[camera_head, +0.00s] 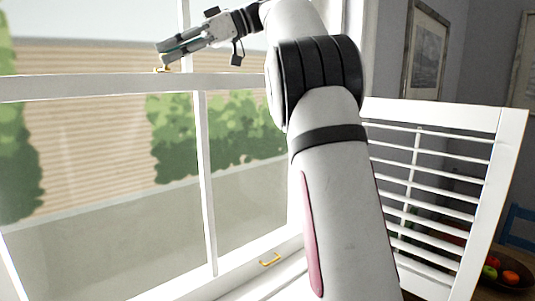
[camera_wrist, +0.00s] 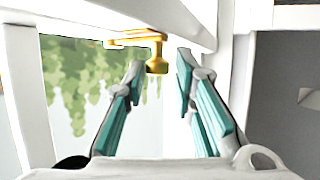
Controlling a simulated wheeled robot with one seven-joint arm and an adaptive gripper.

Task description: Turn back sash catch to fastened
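The sash catch (camera_wrist: 157,58) is a small brass fitting with a knob, on the white meeting rail of the window. In the head view the brass catch (camera_head: 163,69) shows on top of the rail, just below my fingertips. My gripper (camera_head: 162,51) reaches in from the right above the rail. In the wrist view my gripper (camera_wrist: 160,72) is open, with a gap between its two teal-padded fingers. The brass knob lies in line with that gap, near the fingertips. I cannot tell whether a finger touches it.
The white meeting rail (camera_head: 110,86) runs across the window, with a vertical glazing bar (camera_head: 207,180) below. A brass sash lift (camera_head: 270,259) is on the bottom rail. A white louvred shutter (camera_head: 500,150) stands open at right. A fruit bowl (camera_head: 515,283) is at lower right.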

